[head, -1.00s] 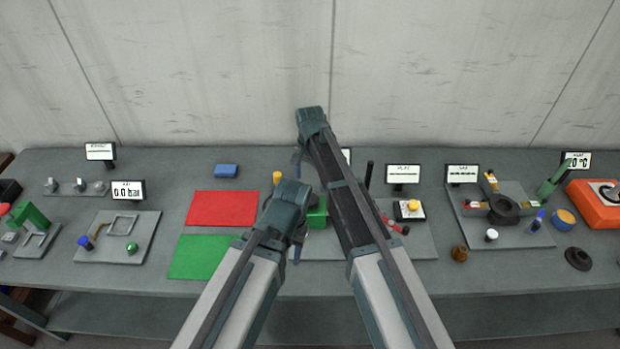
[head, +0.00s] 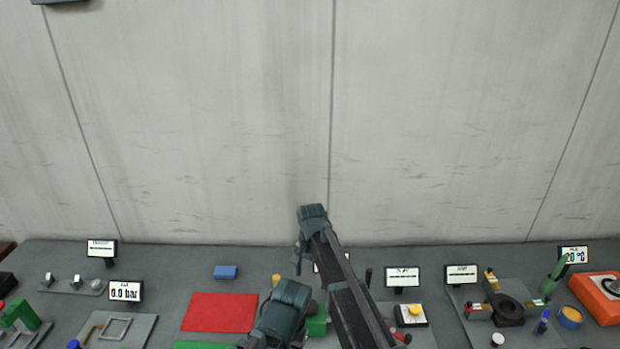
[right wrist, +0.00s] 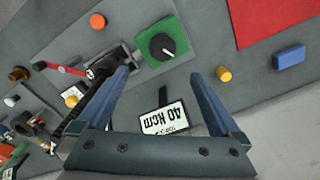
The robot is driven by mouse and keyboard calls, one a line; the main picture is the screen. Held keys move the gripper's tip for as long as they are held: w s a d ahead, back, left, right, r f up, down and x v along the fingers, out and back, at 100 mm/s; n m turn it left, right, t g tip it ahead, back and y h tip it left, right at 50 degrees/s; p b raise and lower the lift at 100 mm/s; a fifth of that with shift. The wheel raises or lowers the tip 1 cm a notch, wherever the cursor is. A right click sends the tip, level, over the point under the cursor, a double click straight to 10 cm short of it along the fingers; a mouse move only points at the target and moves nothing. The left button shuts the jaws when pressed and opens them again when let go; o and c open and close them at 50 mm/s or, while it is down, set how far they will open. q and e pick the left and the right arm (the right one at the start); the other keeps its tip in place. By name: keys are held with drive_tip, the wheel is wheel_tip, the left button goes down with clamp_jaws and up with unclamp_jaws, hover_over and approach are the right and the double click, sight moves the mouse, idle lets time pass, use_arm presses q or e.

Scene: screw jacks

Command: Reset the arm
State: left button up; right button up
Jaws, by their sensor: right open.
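My right gripper (head: 297,259) hangs from the raised end of my right arm in the middle of the head view, partly hidden by its own wrist. In the right wrist view its two blue fingers (right wrist: 158,76) are spread apart with nothing between them. Beyond them are a green block with a black knob (right wrist: 161,47) and a display reading 40 Ncm (right wrist: 164,120). My left arm's dark wrist (head: 285,303) is lower and left of the right one; its fingers do not show clearly. The green block (head: 317,322) is partly hidden behind my arms.
The grey bench (head: 215,287) carries a red mat (head: 218,312), a blue block (head: 226,272), a 0.0 bar display (head: 126,291) and a yellow-knobbed device (head: 411,314). An orange device (head: 597,298) stands far right. The wall (head: 200,130) above the bench is bare.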

drive_tip(key=s+d+n, duration=0.7)
drive_tip(key=s+d, duration=1)
drive_tip(key=s, duration=0.4)
drive_tip(key=s+a+f+n+b, duration=0.1)
drive_tip(key=s+a+f+b, duration=0.1)
drive_tip(key=a+f+b, duration=0.3)
drive_tip(key=s+a+f+n+h+b, duration=0.1)
drive_tip(key=s+a+f+n+b, duration=0.1)
drive_tip(key=a+f+b, duration=0.4)
wheel_tip(320, 180, down, 5)
drive_tip(key=s+b, duration=0.1)
drive_tip(key=b, duration=0.3)
drive_tip(key=shift+s+r+b, duration=0.15)
drive_tip(key=shift+s+b, duration=0.05)
drive_tip(key=shift+b, duration=0.2)
